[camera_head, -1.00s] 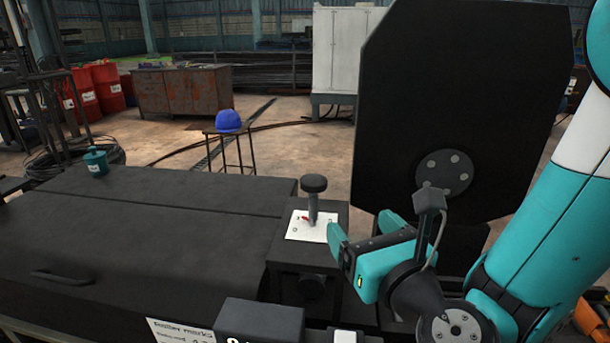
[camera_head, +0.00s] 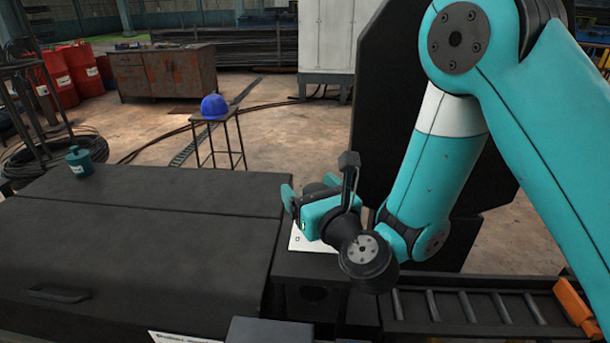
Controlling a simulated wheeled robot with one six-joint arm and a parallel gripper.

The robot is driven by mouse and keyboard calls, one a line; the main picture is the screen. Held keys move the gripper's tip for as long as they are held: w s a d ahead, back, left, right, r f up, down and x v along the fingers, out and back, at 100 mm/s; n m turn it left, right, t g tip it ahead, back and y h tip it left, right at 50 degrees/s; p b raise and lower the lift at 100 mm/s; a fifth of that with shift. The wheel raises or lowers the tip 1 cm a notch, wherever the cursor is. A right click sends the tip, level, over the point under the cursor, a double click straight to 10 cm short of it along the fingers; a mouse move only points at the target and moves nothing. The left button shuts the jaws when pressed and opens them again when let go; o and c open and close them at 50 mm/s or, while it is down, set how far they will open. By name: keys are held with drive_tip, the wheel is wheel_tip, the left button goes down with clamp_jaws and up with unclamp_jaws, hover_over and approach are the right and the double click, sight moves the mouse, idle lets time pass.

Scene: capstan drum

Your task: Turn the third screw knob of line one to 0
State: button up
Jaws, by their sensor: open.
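My gripper (camera_head: 308,190) is open, with its teal fingers over the white marked plate (camera_head: 298,240) on the dark block (camera_head: 300,265). The upright dark screw knob that stood on this plate is now hidden behind my gripper and wrist. I cannot tell whether the fingers are around the knob or touching it. The knob's pointer and most of the plate's marks are hidden, so its setting cannot be read. No line or knob number is readable here.
A wide dark cabinet top (camera_head: 140,225) lies left of the block, with a small teal weight (camera_head: 79,162) on it. A large black panel (camera_head: 385,100) stands behind my arm. A roller track (camera_head: 470,307) runs at lower right. A blue helmet (camera_head: 213,106) rests on a stool beyond.

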drive_tip(key=shift+w+d, duration=0.1)
drive_tip(key=shift+w, duration=0.1)
drive_tip(key=shift+d, duration=0.1)
